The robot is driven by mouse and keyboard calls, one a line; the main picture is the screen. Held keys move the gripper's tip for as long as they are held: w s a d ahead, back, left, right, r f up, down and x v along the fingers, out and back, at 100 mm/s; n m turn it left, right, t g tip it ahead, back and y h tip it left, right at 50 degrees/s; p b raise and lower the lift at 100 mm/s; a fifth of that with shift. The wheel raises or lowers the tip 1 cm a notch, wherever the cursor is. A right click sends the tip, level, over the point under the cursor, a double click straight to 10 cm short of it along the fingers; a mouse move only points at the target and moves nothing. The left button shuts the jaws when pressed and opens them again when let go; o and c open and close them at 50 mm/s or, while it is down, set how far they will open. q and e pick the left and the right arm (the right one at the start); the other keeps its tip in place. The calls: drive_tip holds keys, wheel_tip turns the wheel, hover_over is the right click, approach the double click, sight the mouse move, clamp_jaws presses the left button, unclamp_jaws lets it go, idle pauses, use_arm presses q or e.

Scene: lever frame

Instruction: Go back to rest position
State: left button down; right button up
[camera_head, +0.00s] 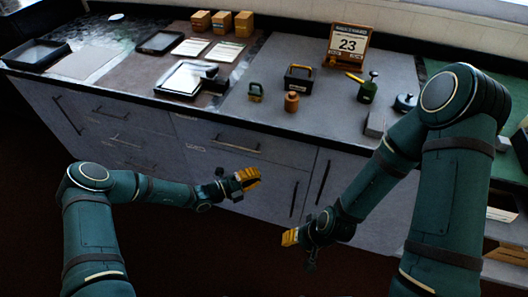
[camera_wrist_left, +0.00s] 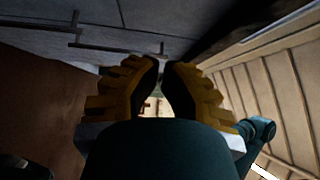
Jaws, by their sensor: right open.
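My left gripper (camera_head: 247,179) has yellow ridged fingers and hangs in front of the drawers, below the counter edge. In the left wrist view its two fingers (camera_wrist_left: 163,75) stand apart with a narrow empty gap between the dark pads. My right gripper (camera_head: 289,237) is open and empty, lower and further right, in front of the cabinet doors. Its fingers point left. Both grippers are clear of the counter (camera_head: 240,112) and touch nothing that I can see.
Cabinet handles (camera_head: 233,145) project near my left gripper. Dark floor (camera_head: 200,260) lies open between my arms.

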use_arm(q)
drive_tip(key=s+f+m+g+y, duration=0.2)
drive_tip(key=s+m+g+y, duration=0.25)
drive_tip(key=s+m, duration=0.5)
drive_tip(key=s+f+m+g+y, duration=0.3)
drive_tip(key=s+m+g, duration=0.2)
drive_tip(key=s+m, duration=0.5)
drive_tip(key=s+a+r+m+t+y, duration=0.1)
drive_tip(key=a+r+m+y, duration=0.1)
drive_tip(key=m, duration=0.8)
drive_tip(key=s+a+r+m+t+y, duration=0.2)
drive_tip(key=a+m, duration=0.3)
drive_tip(key=m, duration=0.5)
drive_tip(key=shift+a+y, duration=0.15)
drive_tip(key=shift+y, duration=0.2)
drive_tip(key=shift+r, duration=0.1)
